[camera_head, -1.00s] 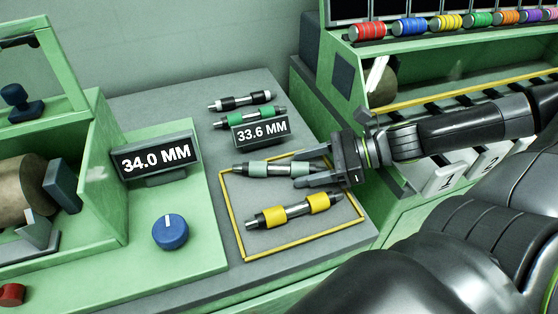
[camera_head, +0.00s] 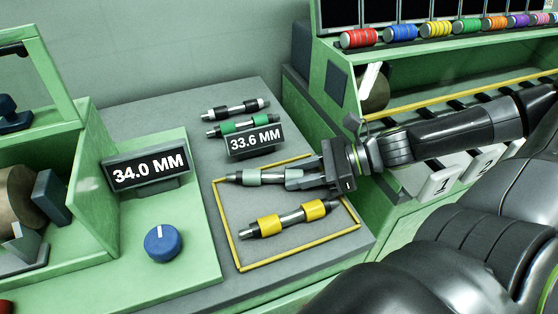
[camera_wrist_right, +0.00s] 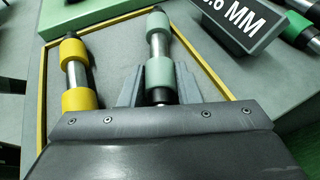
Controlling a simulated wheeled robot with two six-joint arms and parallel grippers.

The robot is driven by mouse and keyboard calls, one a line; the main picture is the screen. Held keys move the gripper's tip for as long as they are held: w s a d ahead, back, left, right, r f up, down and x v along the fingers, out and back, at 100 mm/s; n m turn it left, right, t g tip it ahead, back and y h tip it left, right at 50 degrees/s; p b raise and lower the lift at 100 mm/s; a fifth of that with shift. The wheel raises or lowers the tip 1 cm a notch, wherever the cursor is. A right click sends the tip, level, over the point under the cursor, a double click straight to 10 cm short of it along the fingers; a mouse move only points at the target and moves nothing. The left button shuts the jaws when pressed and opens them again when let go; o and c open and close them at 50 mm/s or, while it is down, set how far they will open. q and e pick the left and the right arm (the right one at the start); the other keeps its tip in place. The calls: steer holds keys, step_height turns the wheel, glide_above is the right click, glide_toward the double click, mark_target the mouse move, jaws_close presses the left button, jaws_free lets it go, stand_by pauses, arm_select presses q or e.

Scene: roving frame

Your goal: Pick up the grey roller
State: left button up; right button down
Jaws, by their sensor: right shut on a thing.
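The grey roller (camera_head: 250,177), with grey-green sleeves on a metal shaft, lies inside the yellow-outlined area of the grey table. In the right wrist view the roller (camera_wrist_right: 158,48) points away from my gripper. My right gripper (camera_head: 297,179) is shut on its right-hand end, with one finger on each side of the sleeve; the fingers (camera_wrist_right: 159,85) also show in the wrist view. The roller looks level, and I cannot tell any gap beneath it. The fingers partly hide its near end. My left gripper is not in view.
A yellow roller (camera_head: 291,219) lies just in front, inside the yellow outline (camera_head: 229,236). A 34.0 MM display (camera_head: 146,170) and blue knob (camera_head: 163,243) are left.

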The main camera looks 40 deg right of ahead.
steer(key=shift+r+p, duration=0.6)
steer(key=shift+p, duration=0.05)
step_height(320, 180, up, 7)
steer(key=p, duration=0.7)
steer(key=shift+r+p, duration=0.95)
steer(key=shift+p, duration=0.05)
steer(key=shift+f, duration=0.1)
